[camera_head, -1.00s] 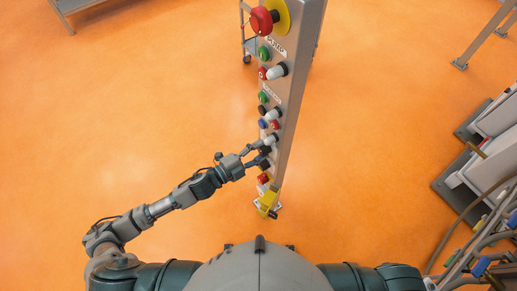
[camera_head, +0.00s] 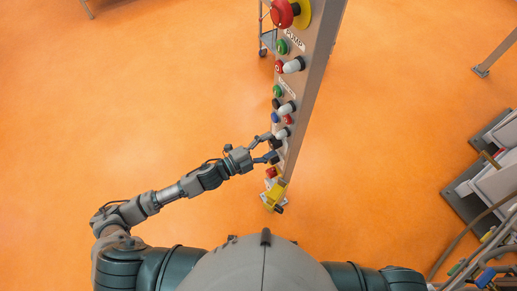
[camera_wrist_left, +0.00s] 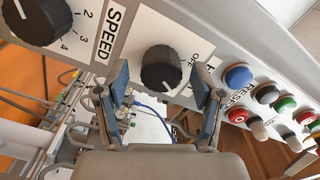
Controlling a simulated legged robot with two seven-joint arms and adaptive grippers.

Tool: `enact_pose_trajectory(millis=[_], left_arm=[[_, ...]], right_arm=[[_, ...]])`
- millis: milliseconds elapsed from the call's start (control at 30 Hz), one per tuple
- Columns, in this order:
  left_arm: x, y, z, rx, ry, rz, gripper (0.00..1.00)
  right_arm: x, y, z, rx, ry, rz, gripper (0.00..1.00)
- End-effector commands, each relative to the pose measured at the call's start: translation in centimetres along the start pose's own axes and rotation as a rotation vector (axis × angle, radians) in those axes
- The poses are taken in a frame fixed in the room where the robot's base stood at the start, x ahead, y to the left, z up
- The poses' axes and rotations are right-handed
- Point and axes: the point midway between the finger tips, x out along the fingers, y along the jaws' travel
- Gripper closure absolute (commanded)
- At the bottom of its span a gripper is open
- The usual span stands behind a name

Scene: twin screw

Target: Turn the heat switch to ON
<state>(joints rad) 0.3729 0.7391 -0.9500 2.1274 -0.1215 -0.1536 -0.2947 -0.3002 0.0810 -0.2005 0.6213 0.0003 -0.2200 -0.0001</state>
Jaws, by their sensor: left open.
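In the left wrist view, a large black knob with a white mark (camera_wrist_left: 160,68) sits on a white plate. The word OFF and a label starting with H, partly hidden by a finger, are beside it. My left gripper (camera_wrist_left: 160,92) is open, with one blue-grey finger on each side of the knob. I cannot tell whether the fingers touch it. In the head view my left gripper (camera_head: 268,149) is at the lower part of the tall grey panel (camera_head: 303,108). My right gripper is out of view.
A SPEED dial (camera_wrist_left: 36,22) is left of the knob in the wrist view. Blue, black, green and red buttons, including a blue one (camera_wrist_left: 238,77), are to its right. A red emergency button (camera_head: 283,13) tops the panel. Open orange floor (camera_head: 150,90) lies left.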

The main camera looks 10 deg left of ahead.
Motion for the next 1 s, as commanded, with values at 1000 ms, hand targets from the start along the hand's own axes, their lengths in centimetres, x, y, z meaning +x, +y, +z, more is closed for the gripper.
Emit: enact_pose_trajectory(millis=[1000], left_arm=[[-11.5, 0.1, 0.0, 0.0, 0.001, 0.002, 0.32]], right_arm=[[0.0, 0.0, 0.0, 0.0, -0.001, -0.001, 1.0]])
